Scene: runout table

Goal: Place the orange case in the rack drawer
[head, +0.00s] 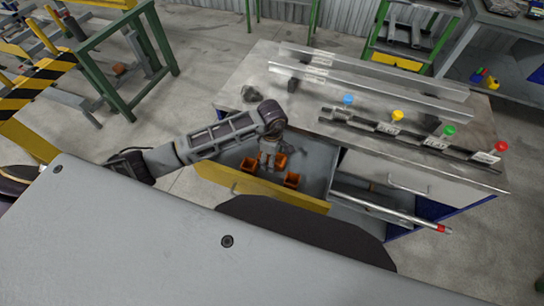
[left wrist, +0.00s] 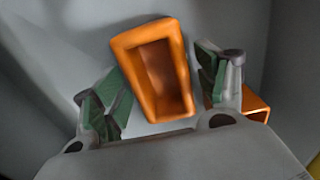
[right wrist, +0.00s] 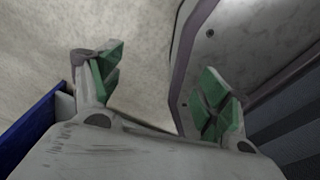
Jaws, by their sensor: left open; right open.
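Several small orange cases sit inside the open drawer with a yellow front (head: 308,201): one at the left (head: 249,163), one beside my gripper (head: 281,161) and one nearer the front (head: 291,180). My left gripper (head: 267,160) reaches down into the drawer and is open. In the left wrist view an open-topped orange case (left wrist: 158,72) lies between and beyond its spread fingers (left wrist: 165,95); contact cannot be told. Part of another orange case (left wrist: 256,103) shows behind the right finger. My right gripper (right wrist: 155,95) is open and empty in the right wrist view, and out of the head view.
The grey worktop (head: 350,155) above the drawer carries metal rails (head: 370,75) and a dark bar with coloured knobs (head: 397,116). A rod with a red end (head: 395,212) sticks out at the right. A blue edge (right wrist: 35,130) lies left of my right gripper.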

